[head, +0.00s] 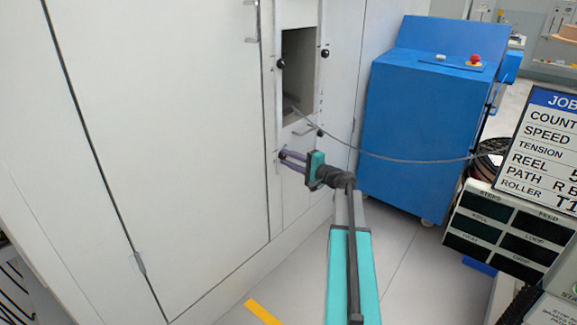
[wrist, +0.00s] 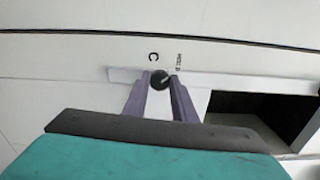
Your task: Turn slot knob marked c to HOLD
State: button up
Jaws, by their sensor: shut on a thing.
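The slot knob marked C (wrist: 159,79) is a small round black knob with a pale pointer line, between my fingertips in the wrist view. A letter C (wrist: 153,57) is printed beside it, with a small word (wrist: 179,59) too blurred to read surely. My gripper (wrist: 160,82) has its two purple fingers shut on the knob, one on each side. The head view shows my gripper (head: 281,157) reaching the pale cabinet panel at a low spot; the fingers hide the knob there.
Other black knobs, (head: 281,63) and (head: 325,53), flank an open slot (head: 298,75) above. A grey cable runs from the slot rightward over my arm's far side. A blue cabinet (head: 420,120) stands to the right. A job board (head: 545,150) is at the right edge.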

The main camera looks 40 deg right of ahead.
jog(key=shift+d+n+b, duration=0.1)
jog(key=shift+n+b, duration=0.4)
jog(key=shift+n, duration=0.1)
jog(key=o, duration=1)
jog(key=shift+o, duration=0.2)
jog(key=shift+s, duration=0.1)
jog(key=p+v, duration=0.3)
jog(key=v, duration=1)
jog(key=shift+s, duration=0.35)
